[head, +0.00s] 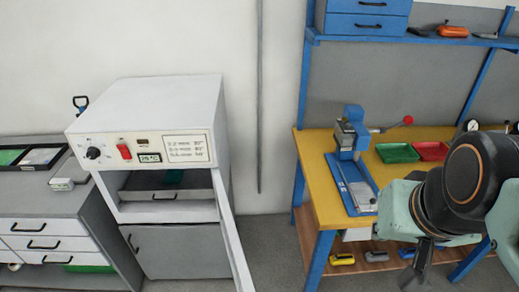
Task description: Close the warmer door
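The warmer (150,112) is a white box on the left with a knob, a red switch and a small display on its front panel. Its compartment (165,205) is open below the panel. The warmer door (231,235) stands swung out at the right side of the opening, seen nearly edge-on as a long pale strip running down to the bottom of the view. My gripper (418,272) is at the lower right, dark and pointing down, well apart from the door. Its fingers are too unclear to tell open from shut.
A yellow-topped blue workbench (400,160) on the right carries a blue press (352,135), a green tray (397,152) and a red tray (431,150). A grey cabinet (178,250) is under the warmer, drawers (45,243) at left. Bare floor (275,245) lies between door and bench.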

